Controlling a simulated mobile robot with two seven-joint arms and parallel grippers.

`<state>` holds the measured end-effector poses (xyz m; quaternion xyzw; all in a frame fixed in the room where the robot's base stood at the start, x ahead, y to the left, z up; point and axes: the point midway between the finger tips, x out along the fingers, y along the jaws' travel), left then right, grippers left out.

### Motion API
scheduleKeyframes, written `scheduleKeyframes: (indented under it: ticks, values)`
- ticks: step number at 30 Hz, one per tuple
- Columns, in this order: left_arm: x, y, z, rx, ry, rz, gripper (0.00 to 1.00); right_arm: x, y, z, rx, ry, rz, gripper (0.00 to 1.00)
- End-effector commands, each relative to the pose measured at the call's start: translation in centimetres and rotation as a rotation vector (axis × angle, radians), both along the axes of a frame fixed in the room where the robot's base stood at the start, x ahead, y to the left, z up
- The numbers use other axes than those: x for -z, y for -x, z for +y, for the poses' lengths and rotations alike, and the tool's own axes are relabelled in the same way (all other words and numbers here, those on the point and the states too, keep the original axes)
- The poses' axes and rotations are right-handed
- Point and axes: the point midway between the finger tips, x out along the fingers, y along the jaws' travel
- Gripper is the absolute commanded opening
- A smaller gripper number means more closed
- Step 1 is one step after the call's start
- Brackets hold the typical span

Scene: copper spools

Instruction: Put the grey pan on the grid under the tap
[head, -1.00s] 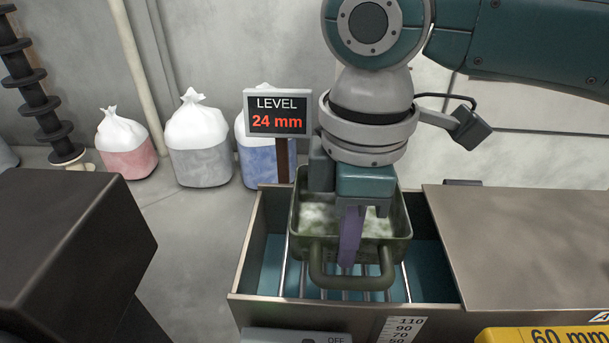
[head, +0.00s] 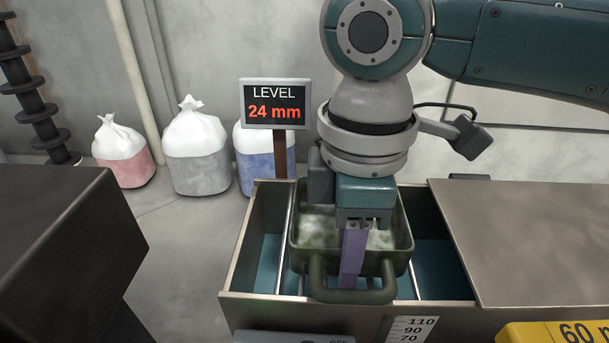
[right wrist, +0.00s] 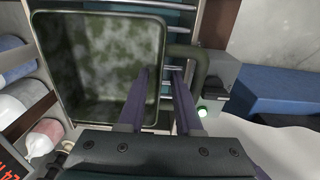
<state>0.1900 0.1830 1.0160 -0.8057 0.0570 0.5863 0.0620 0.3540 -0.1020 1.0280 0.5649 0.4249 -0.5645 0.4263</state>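The pan (head: 310,262) is a square, dull grey-green vessel with mottled whitish patches inside and a loop handle on its near side. It also fills the left of the right wrist view (right wrist: 42,60). No tap is recognisable. My left gripper is out of view.
A level sign (head: 275,103) reading 24 mm stands behind the tank. A flat steel cover (head: 540,235) lies to its right, a yellow block (head: 555,334) at the front right. A dark box (head: 60,240) is at left. Several bags (head: 197,145) stand by the wall.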

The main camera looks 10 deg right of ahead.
Motion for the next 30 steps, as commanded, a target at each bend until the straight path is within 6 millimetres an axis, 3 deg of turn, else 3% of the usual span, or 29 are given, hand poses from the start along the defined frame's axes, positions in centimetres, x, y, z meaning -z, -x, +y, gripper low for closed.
scheduleKeyframes:
  ticks: [8, 21, 30]
  values:
    - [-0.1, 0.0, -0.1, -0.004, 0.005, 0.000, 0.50, -0.7, 0.0, 0.0, 0.000, -0.001, 0.000, 0.33]
    - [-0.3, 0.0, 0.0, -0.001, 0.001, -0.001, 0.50, -9.6, -0.1, 0.0, 0.000, -0.001, -0.003, 0.33]
    - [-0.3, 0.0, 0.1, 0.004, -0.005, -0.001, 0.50, -12.3, 0.0, 0.0, 0.001, -0.001, 0.000, 0.33]
